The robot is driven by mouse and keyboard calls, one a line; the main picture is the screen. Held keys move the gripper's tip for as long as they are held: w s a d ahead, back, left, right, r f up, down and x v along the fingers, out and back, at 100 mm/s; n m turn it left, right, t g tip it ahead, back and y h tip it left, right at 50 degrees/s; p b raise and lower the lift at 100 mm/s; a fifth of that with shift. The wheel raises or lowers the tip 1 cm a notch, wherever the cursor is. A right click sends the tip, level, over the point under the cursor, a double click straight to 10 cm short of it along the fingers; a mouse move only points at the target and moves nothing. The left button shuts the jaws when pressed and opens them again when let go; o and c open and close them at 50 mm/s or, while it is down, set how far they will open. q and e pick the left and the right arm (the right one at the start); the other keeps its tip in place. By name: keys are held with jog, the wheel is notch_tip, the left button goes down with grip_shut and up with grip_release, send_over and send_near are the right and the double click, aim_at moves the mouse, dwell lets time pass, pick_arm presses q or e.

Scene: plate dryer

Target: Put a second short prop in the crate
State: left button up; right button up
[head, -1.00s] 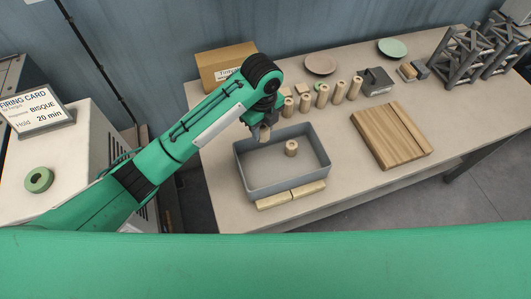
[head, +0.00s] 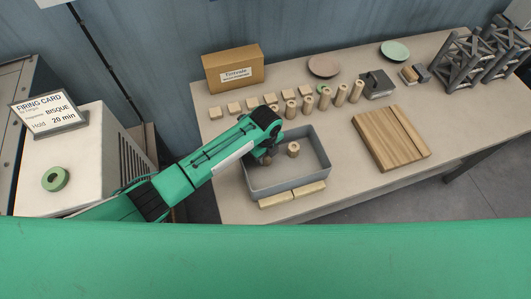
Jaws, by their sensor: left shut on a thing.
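The grey crate (head: 315,174) stands on the table near its front left. One short wooden prop (head: 293,149) stands upright inside it, toward the back. My left gripper (head: 266,160) reaches down into the left part of the crate, left of that prop. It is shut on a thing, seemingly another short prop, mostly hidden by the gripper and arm. More upright props, among them a taller one (head: 324,99), stand in a row behind the crate. My right gripper is not in view.
Small wooden blocks (head: 234,107) line the back left by a cardboard box (head: 233,69). Plates (head: 324,66) and dark lattice stands (head: 465,62) are further back.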

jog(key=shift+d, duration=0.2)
pick_arm(q)
jog(key=shift+f, duration=0.2)
jog(key=o, duration=1)
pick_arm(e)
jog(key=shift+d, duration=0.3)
pick_arm(q)
jog(key=shift+o, duration=0.2)
jog(key=shift+r, duration=0.15)
notch_tip(320, 180, up, 12)
jog(key=b, duration=0.3)
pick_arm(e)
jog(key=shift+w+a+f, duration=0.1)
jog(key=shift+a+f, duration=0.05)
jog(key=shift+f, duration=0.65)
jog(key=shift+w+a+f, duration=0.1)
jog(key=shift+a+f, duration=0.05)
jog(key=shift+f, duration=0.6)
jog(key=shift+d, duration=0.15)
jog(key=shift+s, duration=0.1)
